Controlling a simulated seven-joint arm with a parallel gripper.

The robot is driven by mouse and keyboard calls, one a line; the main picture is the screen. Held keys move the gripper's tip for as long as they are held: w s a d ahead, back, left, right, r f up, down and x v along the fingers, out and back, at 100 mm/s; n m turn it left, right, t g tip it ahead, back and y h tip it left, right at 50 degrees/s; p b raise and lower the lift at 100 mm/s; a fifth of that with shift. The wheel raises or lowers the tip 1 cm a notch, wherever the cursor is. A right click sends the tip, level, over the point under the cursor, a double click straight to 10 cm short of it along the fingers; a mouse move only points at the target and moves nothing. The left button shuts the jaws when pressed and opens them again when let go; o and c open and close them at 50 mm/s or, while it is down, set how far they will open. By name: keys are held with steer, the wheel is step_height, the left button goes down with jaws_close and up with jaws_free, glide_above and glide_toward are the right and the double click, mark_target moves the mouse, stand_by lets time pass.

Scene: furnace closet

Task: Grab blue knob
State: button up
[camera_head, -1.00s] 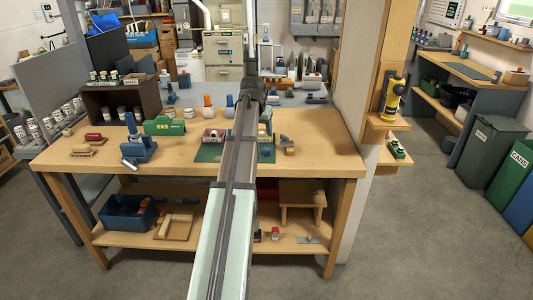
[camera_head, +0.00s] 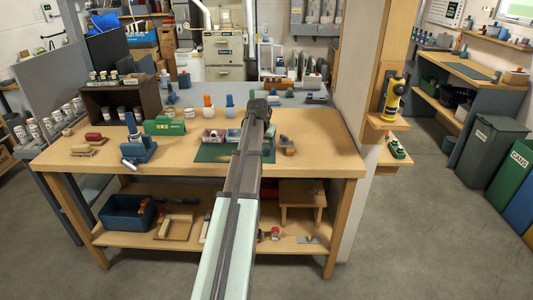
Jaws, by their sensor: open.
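My gripper (camera_head: 258,104) is at the far end of my arm, over the back middle of the wooden workbench. I see it from behind, its jaws are open, and its fingertips are largely hidden. A small upright blue piece on a white base (camera_head: 230,105) stands just left of my gripper, apart from it in the picture. It may be the blue knob, but it is too small to be sure. A blue vise-like tool with an upright blue handle (camera_head: 131,124) stands further left on the bench. My arm hides part of the bench top.
The workbench (camera_head: 325,158) has a green mat (camera_head: 212,154) with a small parts tray, a green box (camera_head: 164,127) and a dark shelf of jars (camera_head: 113,100). An orange-topped piece (camera_head: 208,106) stands left of the blue one. A wooden post (camera_head: 366,70) rises at the right.

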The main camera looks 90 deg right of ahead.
mark_target(266, 149)
steer(key=x, duration=0.4)
steer(key=shift+s+f, duration=0.1)
steer(key=shift+c, duration=0.2)
jaws_close()
stand_by(0.3)
